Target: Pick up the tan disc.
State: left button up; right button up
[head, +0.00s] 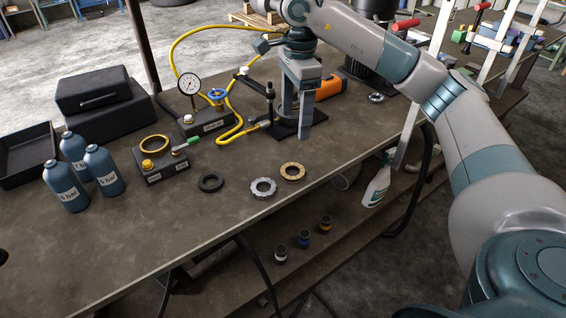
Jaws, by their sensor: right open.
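The tan disc (292,178) is a flat ring with a notched rim and a hole. It lies flat on the workbench near the front edge, just right of a grey notched ring (255,187). My right gripper (296,126) reaches in from the upper right and points down. Its two fingers are apart with nothing seen between them. It is behind the tan disc in the picture, above the bench and apart from the disc. My left gripper is not in view.
A black ring (211,182) lies left of the grey one. A black stand (270,105) and orange object (330,87) are close to my right gripper. A gauge (190,84), yellow hose (177,50) and blue bottles (64,185) stand further left. The front-left bench is clear.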

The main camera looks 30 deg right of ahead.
jog(key=f+p, duration=0.1)
jog(key=f, duration=0.2)
jog(key=f+p, duration=0.1)
jog(key=f, duration=0.3)
jog(key=f+p, duration=0.1)
jog(key=f, duration=0.2)
jog(key=shift+s+d+f, duration=0.1)
jog(key=shift+d+f, duration=0.05)
jog(key=shift+d, duration=0.25)
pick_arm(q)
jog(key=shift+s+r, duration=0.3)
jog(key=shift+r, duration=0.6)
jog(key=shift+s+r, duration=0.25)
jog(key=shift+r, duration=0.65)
pick_arm(e)
jog(key=shift+f, duration=0.6)
pick_arm(q)
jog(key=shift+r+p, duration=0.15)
jog(key=shift+p, duration=0.25)
